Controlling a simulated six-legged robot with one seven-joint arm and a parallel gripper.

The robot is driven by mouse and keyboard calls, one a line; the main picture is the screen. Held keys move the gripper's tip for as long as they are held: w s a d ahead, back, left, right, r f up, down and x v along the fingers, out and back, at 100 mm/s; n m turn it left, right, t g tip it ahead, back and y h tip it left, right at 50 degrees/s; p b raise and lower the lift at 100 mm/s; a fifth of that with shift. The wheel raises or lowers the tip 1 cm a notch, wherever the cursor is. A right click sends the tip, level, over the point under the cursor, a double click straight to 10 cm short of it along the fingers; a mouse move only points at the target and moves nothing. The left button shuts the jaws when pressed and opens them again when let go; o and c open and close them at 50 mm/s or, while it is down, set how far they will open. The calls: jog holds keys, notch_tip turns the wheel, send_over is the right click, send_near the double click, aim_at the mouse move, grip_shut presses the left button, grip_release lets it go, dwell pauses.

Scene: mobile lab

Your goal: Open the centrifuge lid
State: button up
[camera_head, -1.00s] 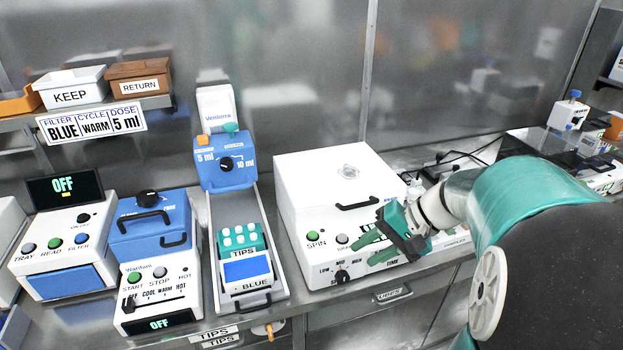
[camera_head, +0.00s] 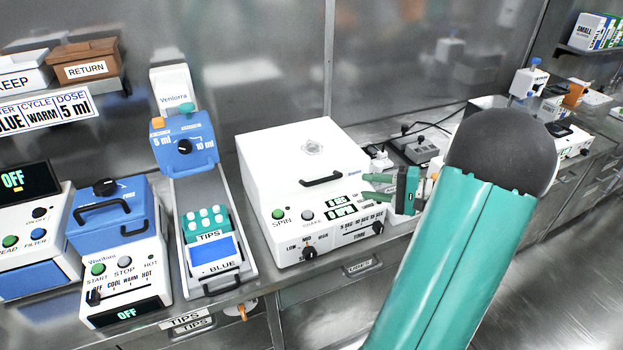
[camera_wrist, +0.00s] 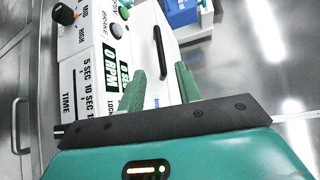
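The centrifuge (camera_head: 262,240) is a white box with a shut white lid (camera_head: 275,155). A black bar handle (camera_head: 321,180) runs along the lid's front edge; it also shows in the wrist view (camera_wrist: 158,46). My gripper (camera_head: 366,187) is at the right front of the centrifuge, to the right of the handle and apart from it. In the wrist view, its two green fingers (camera_wrist: 160,72) are apart with nothing between them, and the handle lies beyond their tips. The display and knobs on the front panel are in view.
A blue dispenser (camera_head: 185,150) with a tips rack stands left of the centrifuge, with a blue-lidded warmer (camera_head: 110,220) further left. Small equipment (camera_head: 415,148) lies behind my gripper. The steel counter's front edge runs close before the centrifuge.

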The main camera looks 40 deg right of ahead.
aim_at(327, 181)
jog(key=x, duration=1.3)
jog(key=shift+w+d+f, duration=0.15)
jog(key=shift+w, duration=0.1)
grip_shut()
